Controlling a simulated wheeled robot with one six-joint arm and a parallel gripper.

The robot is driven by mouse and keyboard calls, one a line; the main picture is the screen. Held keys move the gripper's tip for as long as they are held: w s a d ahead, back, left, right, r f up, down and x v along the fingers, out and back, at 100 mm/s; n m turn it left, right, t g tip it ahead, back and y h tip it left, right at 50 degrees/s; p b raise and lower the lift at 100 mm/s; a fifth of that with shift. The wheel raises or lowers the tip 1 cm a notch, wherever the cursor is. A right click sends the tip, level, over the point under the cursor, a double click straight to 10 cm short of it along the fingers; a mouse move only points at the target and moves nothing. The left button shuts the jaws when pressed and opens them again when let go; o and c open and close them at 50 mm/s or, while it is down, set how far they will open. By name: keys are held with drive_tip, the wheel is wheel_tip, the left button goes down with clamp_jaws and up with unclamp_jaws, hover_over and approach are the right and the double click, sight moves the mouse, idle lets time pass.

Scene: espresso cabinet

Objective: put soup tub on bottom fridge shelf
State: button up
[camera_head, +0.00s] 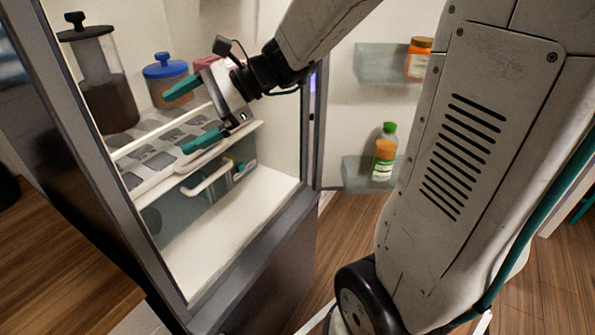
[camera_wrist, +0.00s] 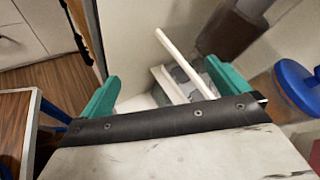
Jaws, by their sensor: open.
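A clear tub with a blue lid and brown contents (camera_head: 167,82) stands on the upper fridge shelf and looks like the soup tub. Its blue lid also shows at the right edge of the wrist view (camera_wrist: 297,86). My gripper (camera_head: 191,115) is open and empty at the front of that shelf. Its upper teal finger overlaps the tub's lower part in the head view; I cannot tell whether they touch. In the wrist view, my gripper (camera_wrist: 165,88) has the tub outside its fingers, to the right. The bottom fridge shelf (camera_head: 240,210) is white, with bare room at the front.
A tall dark jar with a black lid (camera_head: 98,80) stands left of the tub. A pinkish-red item (camera_head: 206,62) is partly hidden behind my gripper. A white handle (camera_head: 205,180) and a clear bin are below the shelf. The open door holds bottles (camera_head: 384,155).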

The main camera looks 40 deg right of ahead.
drive_tip(key=s+f+n+g+h, duration=0.25)
drive_tip(key=s+n, duration=0.25)
drive_tip(key=s, duration=0.3)
drive_tip(key=s+f+n+g+h, duration=0.1)
drive_tip(key=s+n+g+h, duration=0.1)
drive_tip(key=s+n+h, duration=0.45)
drive_tip(key=s+d+f+n+h, duration=0.1)
drive_tip(key=s+d+n+h, duration=0.2)
drive_tip(key=s+d+n, duration=0.2)
drive_tip(key=s+d+t, duration=0.1)
drive_tip(key=s+d, duration=0.1)
drive_tip(key=s, duration=0.1)
drive_tip(key=shift+d+f+h, duration=0.2)
drive_tip(key=shift+d+h, duration=0.1)
